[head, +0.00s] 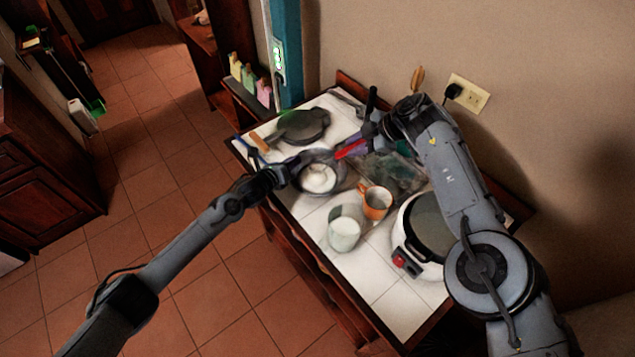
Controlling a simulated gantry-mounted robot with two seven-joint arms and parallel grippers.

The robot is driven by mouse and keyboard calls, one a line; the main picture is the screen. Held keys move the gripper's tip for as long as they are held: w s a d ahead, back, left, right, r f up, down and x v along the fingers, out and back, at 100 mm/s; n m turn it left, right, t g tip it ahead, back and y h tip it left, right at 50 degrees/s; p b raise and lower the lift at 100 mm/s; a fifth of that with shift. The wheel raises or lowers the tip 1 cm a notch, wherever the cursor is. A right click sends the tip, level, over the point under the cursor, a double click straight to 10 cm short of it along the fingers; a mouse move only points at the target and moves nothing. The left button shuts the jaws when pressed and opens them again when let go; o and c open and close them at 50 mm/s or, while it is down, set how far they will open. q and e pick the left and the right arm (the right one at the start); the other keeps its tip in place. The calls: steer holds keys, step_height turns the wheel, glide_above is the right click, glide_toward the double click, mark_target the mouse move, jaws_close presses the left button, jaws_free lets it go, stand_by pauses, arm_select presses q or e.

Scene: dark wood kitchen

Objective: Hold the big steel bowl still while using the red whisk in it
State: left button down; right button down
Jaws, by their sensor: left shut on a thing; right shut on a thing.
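The big steel bowl (313,158) stands on the tiled counter near its front left edge, with something white inside. My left gripper (284,174) is shut on the bowl's left rim. The red whisk (350,149) slants at the bowl's upper right side. My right gripper (371,136) is shut on the whisk, above and to the right of the bowl. The whisk's wire end is too small and blurred to make out, so I cannot tell whether it touches the contents.
A dark pan (304,125) lies behind the bowl. An orange mug (376,203), a pale cup (344,232) and a white cooker (408,240) stand to the right and in front. A dark see-through container (400,175) is under my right arm. Bare tiles show at the front right.

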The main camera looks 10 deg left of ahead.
steer(key=shift+w+d, duration=0.15)
steer(key=shift+d, duration=1.1)
stand_by(0.4)
steer(key=shift+d, duration=0.2)
stand_by(0.3)
steer(key=shift+a, duration=0.1)
steer(key=shift+a, duration=1.3)
steer(key=shift+s, duration=0.3)
steer(key=s, duration=0.3)
stand_by(0.4)
